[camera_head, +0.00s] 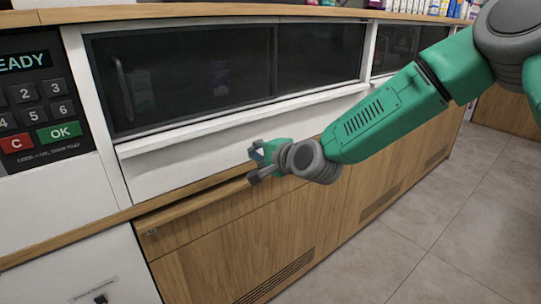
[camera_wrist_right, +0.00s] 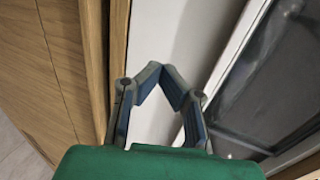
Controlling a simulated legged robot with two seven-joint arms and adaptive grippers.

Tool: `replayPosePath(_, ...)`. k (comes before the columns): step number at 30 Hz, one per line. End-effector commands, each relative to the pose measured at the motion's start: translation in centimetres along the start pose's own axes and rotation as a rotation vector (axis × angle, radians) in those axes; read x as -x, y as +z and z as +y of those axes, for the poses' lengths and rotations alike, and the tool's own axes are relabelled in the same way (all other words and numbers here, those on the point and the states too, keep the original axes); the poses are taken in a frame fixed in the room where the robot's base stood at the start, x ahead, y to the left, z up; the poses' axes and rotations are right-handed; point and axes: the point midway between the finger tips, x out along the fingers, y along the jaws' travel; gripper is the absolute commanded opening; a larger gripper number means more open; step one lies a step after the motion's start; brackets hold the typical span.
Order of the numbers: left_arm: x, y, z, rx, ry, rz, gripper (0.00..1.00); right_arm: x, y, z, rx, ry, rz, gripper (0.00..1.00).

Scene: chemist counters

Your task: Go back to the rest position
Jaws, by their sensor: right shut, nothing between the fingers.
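My right arm (camera_head: 385,110) reaches in from the upper right of the head view. My right gripper (camera_head: 256,163) is at the middle of that view, in front of the white ledge and the wooden counter edge. In the right wrist view the gripper (camera_wrist_right: 163,78) has its fingers shut with nothing between them. The white panel shows behind the fingers, with the wooden edge on the left. I cannot tell how close the fingertips are to the counter. My left gripper does not show.
A dark glass hatch (camera_head: 190,75) sits in a white frame above the ledge (camera_head: 170,137). Wooden cabinets (camera_head: 225,245) stand below it. A keypad panel (camera_head: 38,100) is at the left. The tiled floor (camera_head: 400,265) is clear. Boxes (camera_head: 455,9) line a shelf at the back.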

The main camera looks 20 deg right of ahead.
Motion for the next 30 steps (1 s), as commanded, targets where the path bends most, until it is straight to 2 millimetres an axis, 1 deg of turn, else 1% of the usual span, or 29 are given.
replayPosePath(1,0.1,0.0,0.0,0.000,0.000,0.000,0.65,1.2,0.0,-0.2,-0.002,-0.003,0.000,0.00)
replayPosePath(3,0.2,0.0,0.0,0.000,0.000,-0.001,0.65,2.6,-0.1,-0.3,-0.003,-0.004,0.000,0.00)
replayPosePath(6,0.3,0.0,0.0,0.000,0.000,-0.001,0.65,4.1,-0.2,-0.2,-0.002,-0.004,0.000,0.00)
replayPosePath(11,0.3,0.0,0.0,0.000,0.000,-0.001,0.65,5.3,-0.2,0.2,0.000,0.001,0.000,0.00)
replayPosePath(14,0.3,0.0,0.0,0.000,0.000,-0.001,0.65,5.6,0.3,2.1,0.032,0.038,-0.008,0.00)
replayPosePath(17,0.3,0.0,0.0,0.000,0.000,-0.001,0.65,6.2,1.4,6.8,0.111,0.128,-0.031,0.00)
replayPosePath(18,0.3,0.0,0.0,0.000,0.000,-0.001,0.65,6.6,2.0,9.4,0.156,0.178,-0.046,0.00)
replayPosePath(20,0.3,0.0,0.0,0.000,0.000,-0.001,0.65,7.7,2.9,13.7,0.235,0.262,-0.075,0.00)
replayPosePath(21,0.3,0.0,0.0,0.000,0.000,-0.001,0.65,8.6,3.5,16.6,0.291,0.321,-0.098,0.00)
replayPosePath(23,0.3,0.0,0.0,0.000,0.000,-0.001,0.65,10.3,4.2,20.9,0.376,0.408,-0.137,0.00)
replayPosePath(24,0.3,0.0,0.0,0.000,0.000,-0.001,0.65,11.8,4.7,23.6,0.433,0.466,-0.169,0.00)
replayPosePath(26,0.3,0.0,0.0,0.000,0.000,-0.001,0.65,14.1,5.2,27.6,0.519,0.552,-0.220,0.00)
replayPosePath(27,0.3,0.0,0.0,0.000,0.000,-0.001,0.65,16.0,5.5,30.1,0.576,0.609,-0.258,0.00)
replayPosePath(29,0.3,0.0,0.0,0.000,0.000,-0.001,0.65,19.0,5.7,33.7,0.662,0.694,-0.321,0.00)
replayPosePath(30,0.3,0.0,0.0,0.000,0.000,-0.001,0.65,21.1,5.9,35.8,0.719,0.749,-0.367,0.00)
